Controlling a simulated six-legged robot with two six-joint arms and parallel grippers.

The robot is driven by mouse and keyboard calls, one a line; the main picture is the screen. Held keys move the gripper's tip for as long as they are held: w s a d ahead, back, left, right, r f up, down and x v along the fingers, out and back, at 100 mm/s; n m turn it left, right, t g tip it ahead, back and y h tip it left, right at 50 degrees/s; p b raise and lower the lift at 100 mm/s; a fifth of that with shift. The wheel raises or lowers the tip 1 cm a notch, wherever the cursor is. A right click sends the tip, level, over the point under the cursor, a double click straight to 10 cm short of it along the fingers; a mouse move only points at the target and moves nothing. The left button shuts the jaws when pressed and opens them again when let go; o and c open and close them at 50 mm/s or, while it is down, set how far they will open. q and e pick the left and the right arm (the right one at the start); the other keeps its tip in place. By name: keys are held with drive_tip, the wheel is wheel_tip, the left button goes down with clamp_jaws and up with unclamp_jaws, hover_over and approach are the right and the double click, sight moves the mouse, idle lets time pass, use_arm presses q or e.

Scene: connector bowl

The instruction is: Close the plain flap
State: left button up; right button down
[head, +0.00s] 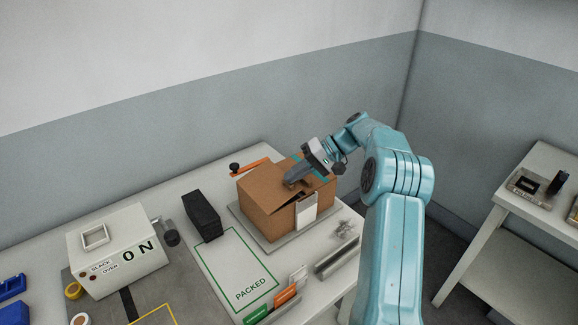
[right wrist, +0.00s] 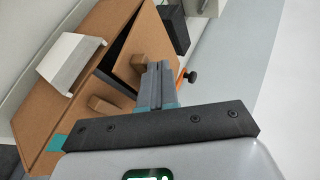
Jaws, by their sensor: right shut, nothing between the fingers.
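The brown cardboard box (head: 262,200) sits on a grey plate at the back of the table. One plain brown flap (right wrist: 147,45) is slightly raised in the right wrist view, with a dark wedge of gap along its edge. The other top panel (right wrist: 75,110) looks flat and has a teal strip. My right gripper (head: 291,182) is shut and empty, its fingertips low over the box top. Its fingers (right wrist: 154,75) show beside the raised flap; I cannot tell whether they touch it. My left gripper is out of view.
A white piece (head: 306,210) stands at the box's front side. A black block (head: 202,215) and an orange bar (head: 252,166) are near the box. The white "ON" device (head: 118,250) is at left. The green-outlined PACKED area (head: 235,268) is clear.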

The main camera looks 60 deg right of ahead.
drive_tip(key=shift+s+d+f+t+y, duration=0.15)
drive_tip(key=shift+d+f+y, duration=0.1)
drive_tip(key=shift+f, duration=0.15)
drive_tip(key=shift+w+d+f+t+y, duration=0.15)
drive_tip(key=shift+d+f+y, duration=0.1)
drive_tip(key=shift+f, duration=0.15)
drive_tip(key=shift+s+d+f+b, duration=0.2)
drive_tip(key=shift+f+b, duration=0.1)
drive_tip(key=shift+f, duration=0.25)
drive_tip(key=shift+f, duration=0.2)
